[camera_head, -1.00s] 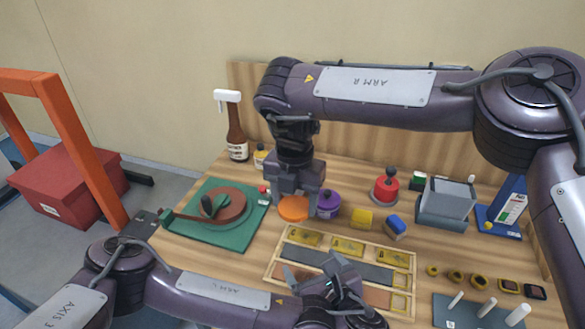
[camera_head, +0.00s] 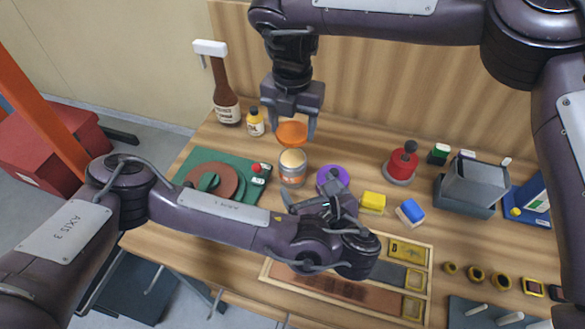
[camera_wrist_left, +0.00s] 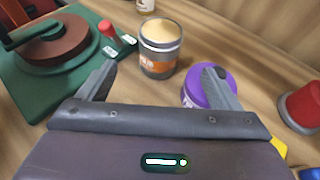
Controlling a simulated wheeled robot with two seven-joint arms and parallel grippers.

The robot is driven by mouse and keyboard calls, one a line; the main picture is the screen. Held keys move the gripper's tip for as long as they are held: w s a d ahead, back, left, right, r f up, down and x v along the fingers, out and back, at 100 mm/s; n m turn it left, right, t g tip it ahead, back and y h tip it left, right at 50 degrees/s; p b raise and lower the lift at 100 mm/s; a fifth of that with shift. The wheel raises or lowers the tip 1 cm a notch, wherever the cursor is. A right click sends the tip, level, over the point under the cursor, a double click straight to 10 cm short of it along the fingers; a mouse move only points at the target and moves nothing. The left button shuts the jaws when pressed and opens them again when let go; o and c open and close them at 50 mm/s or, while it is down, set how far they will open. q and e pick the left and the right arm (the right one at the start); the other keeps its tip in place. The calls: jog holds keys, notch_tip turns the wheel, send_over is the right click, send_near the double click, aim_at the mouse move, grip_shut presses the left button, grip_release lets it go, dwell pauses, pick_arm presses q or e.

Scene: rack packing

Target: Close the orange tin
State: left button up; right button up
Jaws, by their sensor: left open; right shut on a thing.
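The orange tin (camera_head: 292,172) stands upright and open on the table, its pale contents showing. It also shows in the left wrist view (camera_wrist_left: 159,52). My right gripper (camera_head: 292,134) is shut on the orange lid (camera_head: 292,134) and holds it above the tin, apart from it. My left gripper (camera_head: 312,203) is open and empty, just in front of the tin. In the left wrist view its fingers (camera_wrist_left: 163,82) spread on either side, with the tin beyond them. The purple tin (camera_head: 333,177) stands to the right of the orange tin, partly hidden by the left gripper.
A green board with a brown disc (camera_head: 215,180) lies to the left. A brown bottle (camera_head: 226,95) and a small yellow bottle (camera_head: 254,122) stand behind. A red knobbed object (camera_head: 402,163), a yellow block (camera_head: 373,202) and a blue block (camera_head: 410,212) are to the right. A wooden rack (camera_head: 430,255) lies in front.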

pick_arm(q)
jog(key=x, duration=1.2)
pick_arm(e)
jog(key=shift+w, duration=0.1)
pick_arm(q)
jog(key=shift+c, duration=0.4)
jog(key=c, duration=1.4)
jog(key=shift+r, duration=0.1)
pick_arm(e)
send_over(292, 158)
jog(key=shift+w+f, duration=0.1)
jog(key=shift+f, duration=2.4)
jog(key=shift+f, duration=0.9)
jog(key=shift+f, duration=0.5)
